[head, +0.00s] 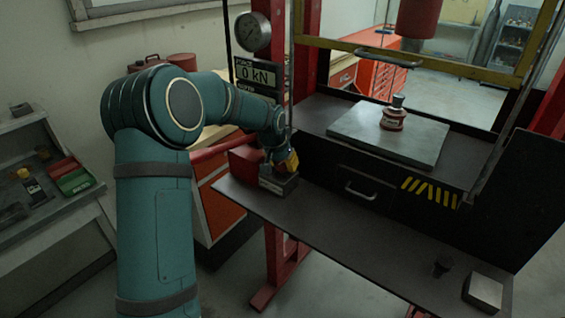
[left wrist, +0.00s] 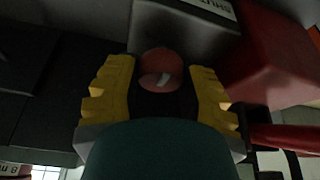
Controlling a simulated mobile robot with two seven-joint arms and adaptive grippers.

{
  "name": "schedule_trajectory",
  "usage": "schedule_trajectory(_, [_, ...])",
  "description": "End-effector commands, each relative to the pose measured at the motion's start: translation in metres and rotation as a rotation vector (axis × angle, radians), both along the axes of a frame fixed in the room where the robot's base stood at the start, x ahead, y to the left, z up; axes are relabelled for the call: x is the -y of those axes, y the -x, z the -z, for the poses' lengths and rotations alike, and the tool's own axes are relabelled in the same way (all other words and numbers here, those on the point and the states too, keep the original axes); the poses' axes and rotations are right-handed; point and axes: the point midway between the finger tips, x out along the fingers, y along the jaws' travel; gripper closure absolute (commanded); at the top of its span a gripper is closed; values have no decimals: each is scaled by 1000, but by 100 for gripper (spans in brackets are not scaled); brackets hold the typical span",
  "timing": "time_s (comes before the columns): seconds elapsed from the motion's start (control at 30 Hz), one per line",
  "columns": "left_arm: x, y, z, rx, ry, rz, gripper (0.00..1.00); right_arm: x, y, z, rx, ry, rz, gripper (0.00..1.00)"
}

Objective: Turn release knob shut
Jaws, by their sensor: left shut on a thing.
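The release knob (left wrist: 161,66) is round and red with a white mark on its face. It sits between the two yellow fingers of my left gripper (left wrist: 160,80) in the left wrist view, and the gripper is shut on it. A grey block (left wrist: 180,28) behind the knob carries a label reading "SHUT". In the head view my left gripper (head: 287,163) points down at this block (head: 279,183), at the left end of the dark shelf; the gripper and arm hide the knob there. My right gripper is not in view.
A red box (head: 246,162) and red post stand close beside the block. A gauge (head: 252,32) and a display (head: 258,77) reading 0 kN hang above. A steel plate (head: 360,132) bears a small red-and-metal part (head: 393,116). The middle of the shelf (head: 340,225) is clear.

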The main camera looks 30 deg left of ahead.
Motion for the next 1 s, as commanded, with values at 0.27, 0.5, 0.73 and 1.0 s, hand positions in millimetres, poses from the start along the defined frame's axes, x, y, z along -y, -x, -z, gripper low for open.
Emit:
schedule_trajectory(0.27, [1, 1, 2, -5, 1, 0, 41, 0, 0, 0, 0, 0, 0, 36])
schedule_trajectory(0.5, [0, 0, 1, -2, 1, -1, 41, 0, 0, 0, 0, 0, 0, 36])
schedule_trajectory(0.73, [0, 6, -15, 1, -1, -1, 41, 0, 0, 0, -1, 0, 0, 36])
schedule_trajectory(1.0, [2, 26, -65, 1, 0, 0, 41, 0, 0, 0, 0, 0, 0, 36])
